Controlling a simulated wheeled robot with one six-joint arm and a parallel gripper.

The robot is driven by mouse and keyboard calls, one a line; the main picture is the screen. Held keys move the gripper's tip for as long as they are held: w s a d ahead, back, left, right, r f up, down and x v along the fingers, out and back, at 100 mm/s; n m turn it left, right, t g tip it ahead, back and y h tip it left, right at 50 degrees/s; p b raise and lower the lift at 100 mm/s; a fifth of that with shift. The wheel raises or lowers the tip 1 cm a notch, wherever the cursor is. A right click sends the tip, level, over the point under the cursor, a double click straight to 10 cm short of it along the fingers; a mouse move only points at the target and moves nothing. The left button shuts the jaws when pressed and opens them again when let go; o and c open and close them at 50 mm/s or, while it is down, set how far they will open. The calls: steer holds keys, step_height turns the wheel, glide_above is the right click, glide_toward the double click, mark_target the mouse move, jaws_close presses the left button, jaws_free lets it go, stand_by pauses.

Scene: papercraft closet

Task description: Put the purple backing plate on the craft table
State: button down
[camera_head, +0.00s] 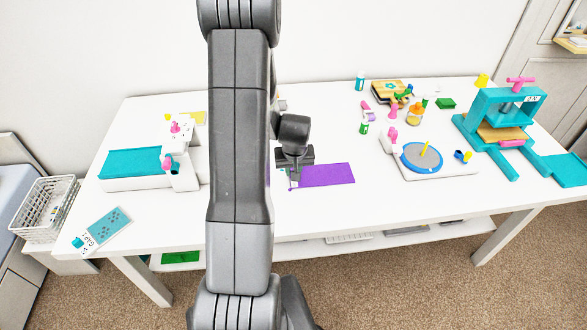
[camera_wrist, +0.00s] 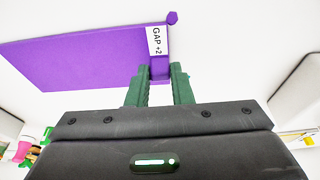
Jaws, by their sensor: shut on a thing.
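The purple backing plate (camera_head: 328,175) is a flat rectangle with a small tab at one corner. In the head view it is at the middle of the white craft table (camera_head: 400,196), low over or on the top; I cannot tell if it touches. My gripper (camera_head: 294,180) is at the plate's left end, partly beside my arm. In the wrist view the plate (camera_wrist: 80,56) reaches away to the left, with a white label reading "GAP +2" near its end. My gripper's green fingers (camera_wrist: 160,82) are shut on that labelled end.
A turquoise press (camera_head: 500,120) stands at the right, with a blue round turntable (camera_head: 422,157) left of it. A white machine with a turquoise bed (camera_head: 132,163) is at the left. Bottles and small parts stand at the back right. The table front is clear right of my arm.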

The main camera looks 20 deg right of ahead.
steer(key=shift+f, duration=0.1)
steer(key=c, duration=1.3)
jaws_free()
steer(key=v, duration=1.2)
steer(key=shift+w+b, duration=0.1)
steer(key=shift+b, duration=0.2)
steer(key=x, duration=1.2)
steer(key=shift+r, duration=0.7)
